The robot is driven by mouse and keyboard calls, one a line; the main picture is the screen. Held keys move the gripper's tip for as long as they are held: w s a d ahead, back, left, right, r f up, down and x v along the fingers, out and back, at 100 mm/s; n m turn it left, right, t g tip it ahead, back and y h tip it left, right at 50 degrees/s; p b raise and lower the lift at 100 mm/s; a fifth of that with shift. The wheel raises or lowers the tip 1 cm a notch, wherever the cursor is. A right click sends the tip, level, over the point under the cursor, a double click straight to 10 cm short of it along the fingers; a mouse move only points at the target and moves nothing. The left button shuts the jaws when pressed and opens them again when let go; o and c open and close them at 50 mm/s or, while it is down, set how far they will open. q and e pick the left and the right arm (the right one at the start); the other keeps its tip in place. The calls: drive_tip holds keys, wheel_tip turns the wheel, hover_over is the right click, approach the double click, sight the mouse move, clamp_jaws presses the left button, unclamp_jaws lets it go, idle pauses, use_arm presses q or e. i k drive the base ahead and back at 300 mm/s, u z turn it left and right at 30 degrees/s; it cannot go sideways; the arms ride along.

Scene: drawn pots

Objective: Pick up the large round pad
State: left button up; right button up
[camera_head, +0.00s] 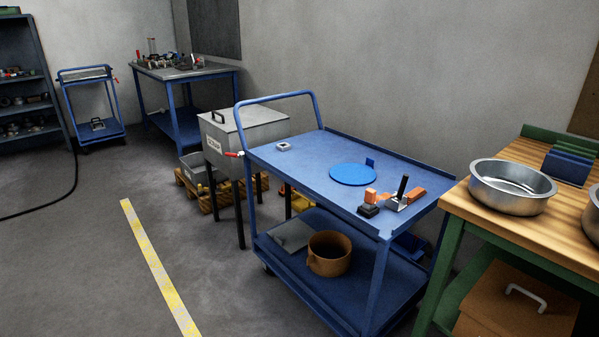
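A large round blue pad (353,174) lies flat on the top shelf of a blue cart (305,170). A small blue upright piece (370,162) stands at its back right edge; I cannot tell whether it is part of the pad. Neither of my grippers shows in the head view, and nothing covers the pad.
On the cart top are a small white-grey block (284,147) and orange and black tools (396,196). A brown pot (329,254) stands on the lower shelf. A wooden bench (510,225) with a metal pan (512,187) is at right.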

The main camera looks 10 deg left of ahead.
sight(351, 174)
drive_tip(key=u, duration=0.65)
drive_tip(key=i, duration=0.7)
drive_tip(key=u, duration=0.75)
drive_tip(key=i, duration=1.05)
drive_tip(key=z, duration=0.25)
